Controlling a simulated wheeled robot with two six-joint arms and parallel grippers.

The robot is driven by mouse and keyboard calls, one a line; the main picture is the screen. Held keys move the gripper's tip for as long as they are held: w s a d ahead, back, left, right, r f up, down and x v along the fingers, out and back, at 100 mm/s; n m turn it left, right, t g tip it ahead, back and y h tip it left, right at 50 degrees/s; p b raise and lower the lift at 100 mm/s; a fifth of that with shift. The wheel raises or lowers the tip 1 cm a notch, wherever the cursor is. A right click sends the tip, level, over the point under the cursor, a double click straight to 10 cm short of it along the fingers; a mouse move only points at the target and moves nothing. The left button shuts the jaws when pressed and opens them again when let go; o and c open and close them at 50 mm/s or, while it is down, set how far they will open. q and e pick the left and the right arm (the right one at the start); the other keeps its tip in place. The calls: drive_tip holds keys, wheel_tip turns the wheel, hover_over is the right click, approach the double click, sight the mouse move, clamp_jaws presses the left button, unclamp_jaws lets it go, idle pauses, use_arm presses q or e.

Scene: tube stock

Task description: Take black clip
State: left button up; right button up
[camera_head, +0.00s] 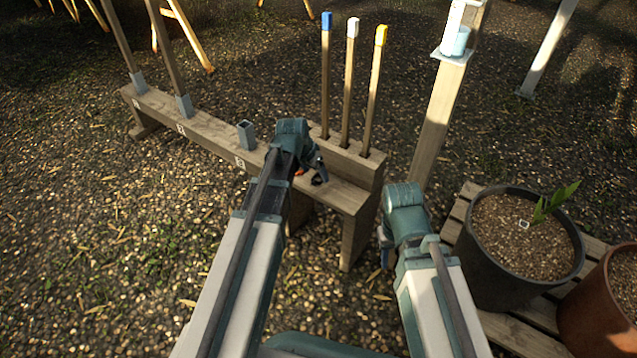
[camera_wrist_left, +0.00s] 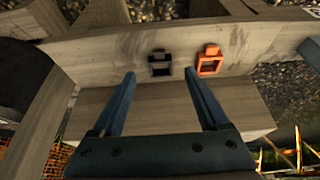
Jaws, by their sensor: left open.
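The black clip (camera_wrist_left: 160,69) is a small square frame on the wooden bench in the left wrist view, just beyond and between my left fingertips. An orange clip (camera_wrist_left: 210,66) sits to its right, outside the fingers. My left gripper (camera_wrist_left: 159,76) is open and empty, with its two fingers spread. In the head view my left gripper (camera_head: 319,172) is over the bench's shelf, and my arm partly hides the clips. My right gripper (camera_head: 386,248) hangs low right of the bench, mostly behind its own wrist; its jaws cannot be made out.
The wooden bench (camera_head: 215,140) carries grey sockets and several upright poles. Blue-, white- and yellow-tipped stakes (camera_head: 348,85) stand behind my left gripper. A wooden post (camera_head: 440,115) and a black plant pot (camera_head: 483,262) stand to the right. Gravel around is open.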

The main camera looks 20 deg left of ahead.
use_arm(q)
drive_tip(key=b+x, duration=0.1)
drive_tip(key=x, duration=0.2)
drive_tip(key=shift+b, duration=0.4)
drive_tip(key=shift+r, duration=0.1)
clamp_jaws()
